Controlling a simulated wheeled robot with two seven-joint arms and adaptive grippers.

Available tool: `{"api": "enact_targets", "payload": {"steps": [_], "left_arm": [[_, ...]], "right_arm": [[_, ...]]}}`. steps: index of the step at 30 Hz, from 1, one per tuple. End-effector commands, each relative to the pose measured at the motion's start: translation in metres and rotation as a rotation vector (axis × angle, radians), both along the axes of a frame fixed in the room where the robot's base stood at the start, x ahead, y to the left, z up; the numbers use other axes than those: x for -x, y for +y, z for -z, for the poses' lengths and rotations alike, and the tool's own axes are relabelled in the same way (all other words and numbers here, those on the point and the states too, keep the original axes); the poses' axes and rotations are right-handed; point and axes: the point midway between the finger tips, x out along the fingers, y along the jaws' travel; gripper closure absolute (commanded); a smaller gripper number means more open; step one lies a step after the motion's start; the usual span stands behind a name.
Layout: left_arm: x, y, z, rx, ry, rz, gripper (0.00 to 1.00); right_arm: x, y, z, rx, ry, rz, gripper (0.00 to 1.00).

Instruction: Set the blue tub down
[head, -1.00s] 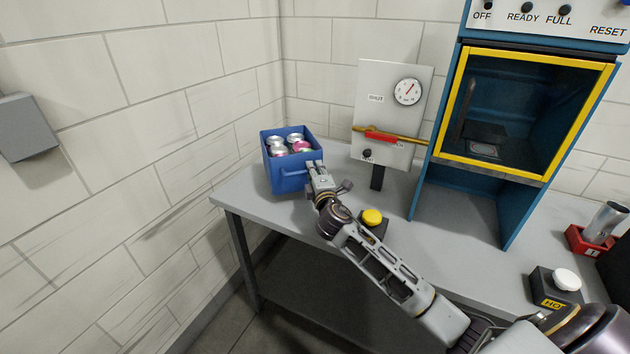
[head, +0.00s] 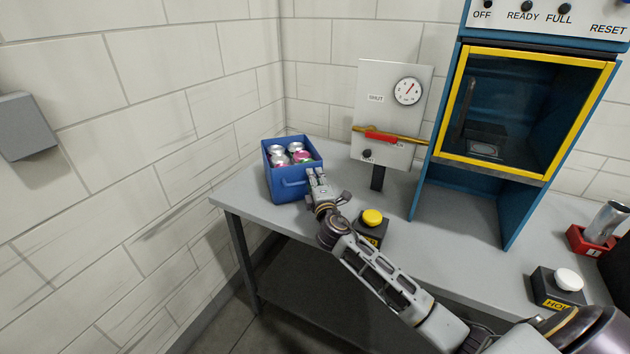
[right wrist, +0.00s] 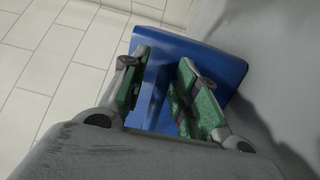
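The blue tub (head: 285,184) stands upright on the grey table near its left end, with several cans (head: 292,154) inside. Its base appears to rest on the tabletop. My right gripper (head: 315,174) is at the tub's front, by the handle (head: 294,183). In the right wrist view my right gripper (right wrist: 164,66) has its green-padded fingers apart, one to each side of the handle, with blue showing in the gap between them. The tub's wall (right wrist: 222,68) fills the space beyond the fingers. My left gripper is out of view.
A yellow button (head: 372,217) on a dark box stands right of my right wrist. A gauge panel (head: 385,105) with a red lever (head: 381,136) is behind it. The blue machine (head: 520,120) stands to the right. The table's left edge is close to the tub.

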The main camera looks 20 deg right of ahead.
Motion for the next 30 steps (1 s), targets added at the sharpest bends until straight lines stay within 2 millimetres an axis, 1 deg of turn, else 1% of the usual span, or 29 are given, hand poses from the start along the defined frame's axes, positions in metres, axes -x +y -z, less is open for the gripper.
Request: {"api": "enact_targets", "payload": {"steps": [7,16,24,30], "left_arm": [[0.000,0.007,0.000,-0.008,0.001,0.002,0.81],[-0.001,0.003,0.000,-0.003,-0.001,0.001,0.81],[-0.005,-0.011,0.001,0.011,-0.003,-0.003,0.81],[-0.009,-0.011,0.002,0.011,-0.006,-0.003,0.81]], "right_arm": [[0.000,0.000,-0.001,0.000,-0.001,0.000,0.68],[0.006,0.002,0.000,-0.001,-0.001,0.000,0.68],[0.026,0.006,0.002,0.000,-0.001,-0.001,0.68],[0.044,0.010,0.003,0.000,0.000,0.000,0.68]]}}
